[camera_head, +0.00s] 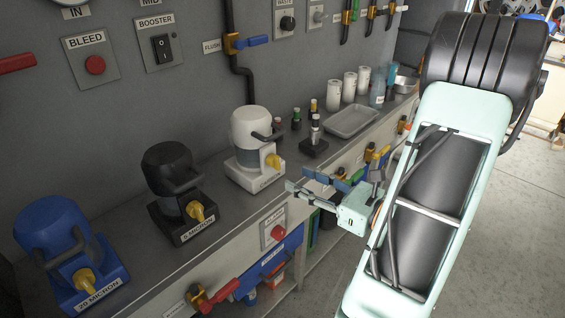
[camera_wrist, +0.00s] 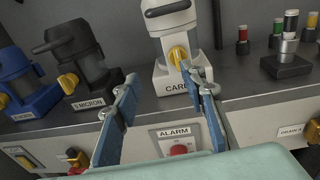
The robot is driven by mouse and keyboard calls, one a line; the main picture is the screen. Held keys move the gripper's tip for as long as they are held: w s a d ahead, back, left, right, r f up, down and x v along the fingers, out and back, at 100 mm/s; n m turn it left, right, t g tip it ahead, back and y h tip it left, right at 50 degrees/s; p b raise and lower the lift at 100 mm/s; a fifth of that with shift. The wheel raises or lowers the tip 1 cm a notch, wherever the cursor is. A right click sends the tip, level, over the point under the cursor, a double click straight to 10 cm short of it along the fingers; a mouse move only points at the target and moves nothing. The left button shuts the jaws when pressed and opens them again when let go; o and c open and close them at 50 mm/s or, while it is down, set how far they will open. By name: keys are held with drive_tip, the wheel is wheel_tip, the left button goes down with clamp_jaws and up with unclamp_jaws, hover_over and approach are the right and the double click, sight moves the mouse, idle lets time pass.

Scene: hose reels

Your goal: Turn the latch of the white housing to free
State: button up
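The white housing (camera_head: 247,124) stands on the counter, with a dark grey handle and a yellow latch (camera_head: 274,161) low on its front. In the wrist view the white housing (camera_wrist: 171,22) is straight ahead, cut off at the top, and its yellow latch (camera_wrist: 176,55) shows near the right fingertip. My gripper (camera_head: 298,179) is open and empty, in front of and to the right of the housing in the head view. In the wrist view my gripper (camera_wrist: 160,75) has its blue fingers spread wide. I cannot tell whether the right finger touches the latch; the fingers seem apart from it.
A black housing (camera_head: 172,181) and a blue housing (camera_head: 60,245) stand to the left on the counter. Small bottles (camera_head: 315,128) and a tray (camera_head: 351,121) are to the right. An alarm button (camera_wrist: 180,149) and valves are on the counter's front face.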

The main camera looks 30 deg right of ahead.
sight(280, 158)
drive_tip(key=shift+m+t+h, duration=0.4)
drive_tip(key=shift+m+t, duration=0.1)
drive_tip(key=shift+t, duration=0.1)
drive_tip(key=x, duration=0.3)
drive_tip(key=d+b+x, duration=0.1)
drive_tip(key=x, duration=0.3)
drive_tip(key=d+x, duration=0.1)
drive_tip(key=x, duration=0.2)
drive_tip(key=shift+w, duration=0.55)
drive_tip(key=shift+c, duration=0.2)
clamp_jaws()
